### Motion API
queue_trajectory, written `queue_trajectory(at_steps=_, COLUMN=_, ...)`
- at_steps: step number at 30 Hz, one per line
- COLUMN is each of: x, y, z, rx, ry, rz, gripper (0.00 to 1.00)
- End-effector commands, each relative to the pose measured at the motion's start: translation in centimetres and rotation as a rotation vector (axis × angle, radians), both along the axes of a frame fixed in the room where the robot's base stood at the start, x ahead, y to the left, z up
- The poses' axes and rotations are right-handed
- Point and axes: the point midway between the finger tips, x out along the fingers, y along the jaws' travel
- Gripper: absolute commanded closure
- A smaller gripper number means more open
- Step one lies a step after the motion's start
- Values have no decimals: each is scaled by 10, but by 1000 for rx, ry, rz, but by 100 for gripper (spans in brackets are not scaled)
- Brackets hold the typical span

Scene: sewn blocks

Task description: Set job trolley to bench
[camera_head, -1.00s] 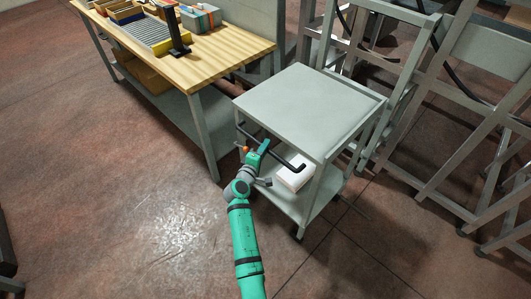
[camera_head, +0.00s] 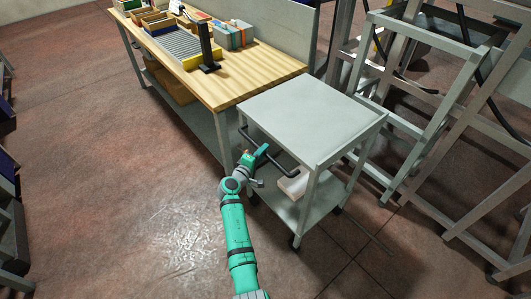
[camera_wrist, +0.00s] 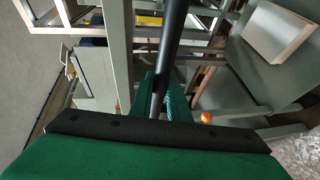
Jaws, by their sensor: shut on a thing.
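The job trolley (camera_head: 312,118) is a grey two-shelf cart with a flat, empty top and a black push handle (camera_head: 283,168) on its near side. My gripper (camera_head: 254,156) is shut on that handle. In the wrist view the black bar (camera_wrist: 168,50) runs between the green fingers (camera_wrist: 162,95). The bench (camera_head: 262,75) has a light wooden top and grey legs. It stands behind and to the left of the trolley. The trolley's far left corner is close to the bench's right end; whether they touch I cannot tell.
A white box (camera_head: 293,184) lies on the trolley's lower shelf (camera_head: 318,205). Grey metal frames (camera_head: 420,100) stand to the right of the trolley. Bins (camera_head: 158,24) and a black stand (camera_head: 207,50) are on the bench. The floor at the left is open.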

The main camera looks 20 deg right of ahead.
Motion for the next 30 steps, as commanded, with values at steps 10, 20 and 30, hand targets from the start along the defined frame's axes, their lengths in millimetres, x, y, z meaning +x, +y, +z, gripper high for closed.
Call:
queue_trajectory(at_steps=10, x=-1, y=-2, z=-1, rx=2, ry=1, rz=-4, gripper=75)
queue_trajectory(at_steps=20, x=0, y=3, z=0, rx=1, ry=0, rz=3, gripper=66)
queue_trajectory(at_steps=30, x=-29, y=32, z=6, rx=0, ry=0, rz=6, gripper=66)
